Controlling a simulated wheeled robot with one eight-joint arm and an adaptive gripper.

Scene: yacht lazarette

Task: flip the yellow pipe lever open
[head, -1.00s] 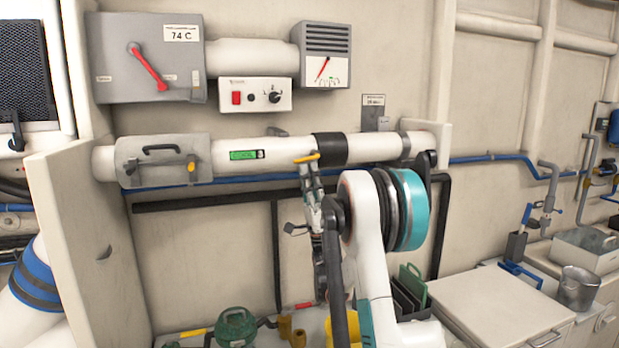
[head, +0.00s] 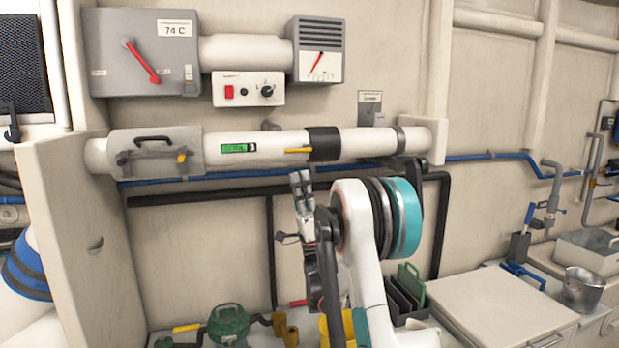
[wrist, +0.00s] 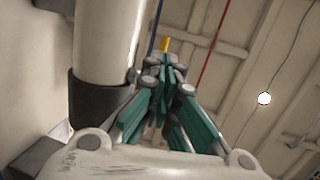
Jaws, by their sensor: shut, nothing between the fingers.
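The yellow pipe lever (head: 298,150) is a short handle on the front of the white horizontal pipe (head: 275,143), just left of its black band. It lies nearly along the pipe in the head view. My gripper (head: 300,176) points up just below the lever, with a small gap between them in that view. The fingers are shut and empty. In the wrist view, the yellow lever (wrist: 165,44) shows as a small piece beyond the green-padded fingers (wrist: 165,66). Most of the lever is hidden there.
A grey clamp cover (head: 155,153) with a black handle and small yellow latch wraps the pipe's left part. Blue piping (head: 240,176) and a black rail run below. A grey box with a red lever (head: 142,62) hangs above. A green pump (head: 228,322) stands lower left.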

